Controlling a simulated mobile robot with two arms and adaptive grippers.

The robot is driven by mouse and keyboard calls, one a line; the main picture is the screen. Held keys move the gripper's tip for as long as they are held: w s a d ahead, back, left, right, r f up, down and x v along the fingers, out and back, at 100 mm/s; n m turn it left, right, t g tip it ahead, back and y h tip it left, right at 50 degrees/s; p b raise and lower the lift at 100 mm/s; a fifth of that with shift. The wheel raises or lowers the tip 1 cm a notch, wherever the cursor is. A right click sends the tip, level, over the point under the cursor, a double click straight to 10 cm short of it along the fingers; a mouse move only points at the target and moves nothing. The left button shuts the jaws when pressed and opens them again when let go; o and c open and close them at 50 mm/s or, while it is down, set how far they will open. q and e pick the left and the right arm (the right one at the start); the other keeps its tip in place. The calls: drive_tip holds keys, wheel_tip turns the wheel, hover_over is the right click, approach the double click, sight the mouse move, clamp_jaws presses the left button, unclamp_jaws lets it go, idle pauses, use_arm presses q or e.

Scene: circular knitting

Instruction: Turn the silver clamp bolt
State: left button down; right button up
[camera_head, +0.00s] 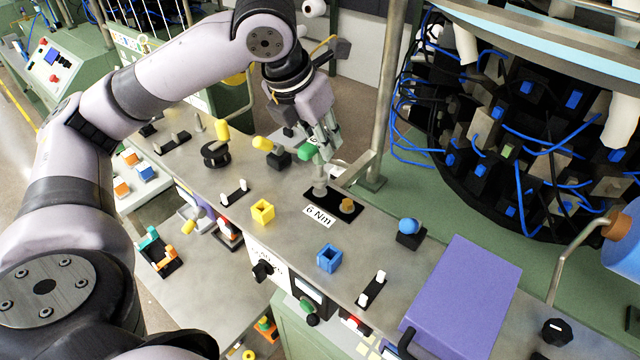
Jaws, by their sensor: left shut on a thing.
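The silver clamp bolt (320,189) stands upright on a black plate (318,204), behind a white "6 Nm" label (319,216). A brass-coloured bolt (347,206) stands on the same plate to its right. My left gripper (325,160) reaches down from above, its fingers closed around the upper end of the silver bolt. The fingers hide the bolt's top. My right gripper does not show.
A green knob (307,149) is close behind my left fingers. A yellow holder (263,212), a blue holder (329,257) and a blue ball knob (408,226) stand around the plate.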

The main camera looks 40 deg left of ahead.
use_arm(q)
drive_tip(key=shift+r, duration=1.65)
drive_tip(key=c, duration=2)
unclamp_jaws()
clamp_jaws()
